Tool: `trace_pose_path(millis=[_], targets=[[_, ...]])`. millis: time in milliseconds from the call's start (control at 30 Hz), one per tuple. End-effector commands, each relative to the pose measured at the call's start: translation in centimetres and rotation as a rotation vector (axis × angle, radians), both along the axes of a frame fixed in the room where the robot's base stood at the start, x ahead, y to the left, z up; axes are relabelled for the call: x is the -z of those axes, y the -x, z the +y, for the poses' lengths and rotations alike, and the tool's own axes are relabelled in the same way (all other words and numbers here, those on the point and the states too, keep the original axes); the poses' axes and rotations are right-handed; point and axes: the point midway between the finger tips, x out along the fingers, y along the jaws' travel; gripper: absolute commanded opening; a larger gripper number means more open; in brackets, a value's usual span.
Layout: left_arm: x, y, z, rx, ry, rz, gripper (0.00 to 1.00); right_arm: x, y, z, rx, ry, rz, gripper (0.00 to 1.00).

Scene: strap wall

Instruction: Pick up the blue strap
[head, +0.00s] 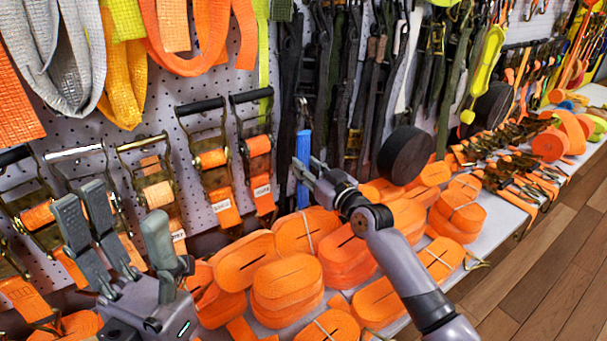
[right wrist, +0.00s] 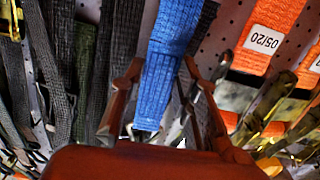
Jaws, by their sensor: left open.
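The blue strap (head: 303,155) hangs upright against the pegboard, left of the dark straps. In the right wrist view the blue strap (right wrist: 166,70) comes down from the top, its lower end between the fingers. My right gripper (head: 305,170) is at the strap's lower part. In the right wrist view the fingertips of my right gripper (right wrist: 163,64) stand at either side of the strap, close to its edges; I cannot tell whether they press on it. My left gripper (head: 122,215) is open and empty at the lower left, well away from the blue strap.
Orange strap rolls (head: 287,280) cover the white shelf below. Orange ratchet straps (head: 211,160) hang left of the blue strap, and dark straps (head: 340,80) hang close on its right. A black round roll (head: 405,155) is right of my right gripper. Wooden floor (head: 545,260) is clear at right.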

Motion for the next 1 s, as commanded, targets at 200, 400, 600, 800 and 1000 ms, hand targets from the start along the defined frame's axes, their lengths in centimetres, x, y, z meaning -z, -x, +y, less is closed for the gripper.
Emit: trace_pose_path(millis=[200,400,600,800,1000], targets=[[0.0,0.0,0.0,0.000,0.000,0.000,0.57,0.0,0.0,0.0,0.000,0.000,0.000,0.05],[0.0,0.0,0.0,0.001,0.000,-0.001,0.57,0.1,0.0,0.0,0.000,0.001,0.001,0.00],[0.0,0.0,0.0,0.001,0.000,-0.001,0.57,-0.1,0.0,0.0,0.001,-0.001,-0.002,0.00],[-0.4,0.2,0.0,0.001,0.003,-0.004,0.57,-0.6,0.0,0.0,0.001,-0.002,-0.002,0.00],[0.2,0.3,0.1,0.002,0.002,0.037,0.57,-1.6,0.0,0.0,0.004,-0.002,-0.002,0.00]])
